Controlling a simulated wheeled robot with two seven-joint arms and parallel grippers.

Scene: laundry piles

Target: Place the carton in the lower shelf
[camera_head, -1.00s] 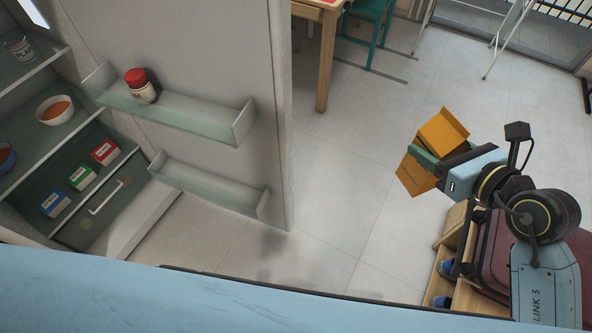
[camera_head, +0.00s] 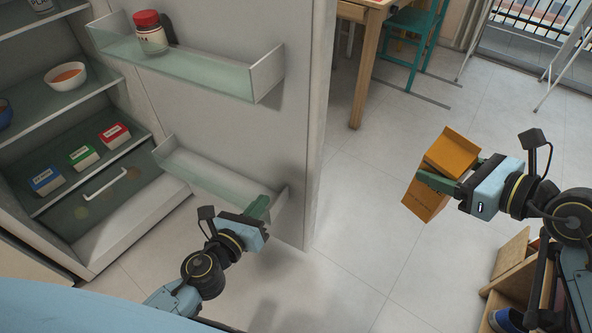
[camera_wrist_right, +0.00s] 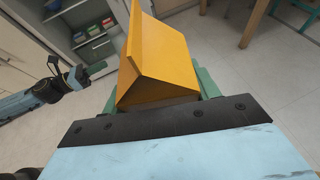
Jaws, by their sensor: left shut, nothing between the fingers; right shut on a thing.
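An orange carton (camera_head: 428,201) with a slanted top is held in the air at the right of the head view. My right gripper (camera_head: 450,176) is shut on it, its green fingers on either side. The carton also fills the middle of the right wrist view (camera_wrist_right: 160,62). My left gripper (camera_head: 258,208) is shut and empty, near the lower door shelf. The lower door shelf (camera_head: 222,185) is an empty clear bin on the open fridge door. The fridge's lowest inner shelf (camera_head: 42,207) holds several small boxes.
An upper door shelf (camera_head: 200,72) holds a red-lidded jar (camera_head: 151,36). A bowl (camera_head: 66,76) stands on an inner shelf. The open door (camera_head: 307,150) stands between the fridge and a wooden table (camera_head: 365,70). Floor between door and carton is clear.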

